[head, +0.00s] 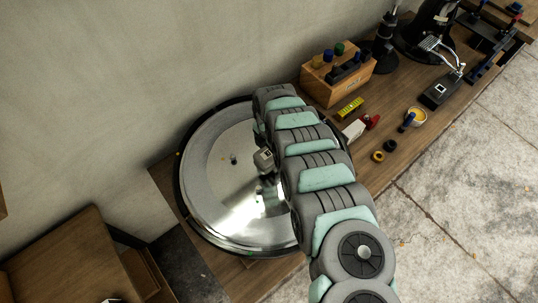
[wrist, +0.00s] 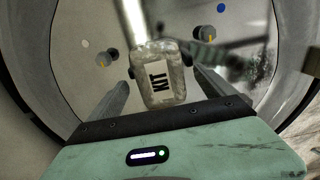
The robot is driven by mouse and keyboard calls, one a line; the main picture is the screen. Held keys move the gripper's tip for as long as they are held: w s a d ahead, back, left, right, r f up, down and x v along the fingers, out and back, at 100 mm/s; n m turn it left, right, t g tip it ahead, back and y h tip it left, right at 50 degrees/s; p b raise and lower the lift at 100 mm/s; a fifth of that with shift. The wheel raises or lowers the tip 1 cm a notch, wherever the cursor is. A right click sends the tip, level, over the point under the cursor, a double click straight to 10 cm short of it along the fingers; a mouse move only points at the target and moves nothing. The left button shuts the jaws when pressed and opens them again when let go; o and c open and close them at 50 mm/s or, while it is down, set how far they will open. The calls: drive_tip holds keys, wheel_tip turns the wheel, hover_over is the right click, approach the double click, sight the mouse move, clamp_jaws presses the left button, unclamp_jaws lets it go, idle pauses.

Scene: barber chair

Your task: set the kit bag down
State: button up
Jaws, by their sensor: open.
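The kit bag (wrist: 164,88) is a small, pale grey, rounded bag with a white label reading KIT. In the wrist view it is between the two fingers of my gripper (wrist: 163,77), which are apart with a gap visible on each side of it. A small grey item with a pale patch (head: 264,160), probably the bag, shows beside my arm in the head view, over the round, shiny dish (head: 210,195). My gripper is hidden behind my arm there. I cannot tell exactly how the bag's underside meets the dish.
The wooden bench (head: 400,125) holds a wooden box (head: 338,80) of bottles, a yellow item (head: 350,107), rolls of tape (head: 384,151), a small bowl (head: 416,116) and a black device (head: 440,92). The wall (head: 120,70) rises behind the dish. Small dark pieces (wrist: 108,57) lie in the dish.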

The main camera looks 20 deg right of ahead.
drive_tip(key=shift+f, duration=0.7)
drive_tip(key=shift+c, duration=0.4)
drive_tip(key=c, duration=1.8)
drive_tip(key=shift+r, duration=0.1)
drive_tip(key=shift+r, duration=0.15)
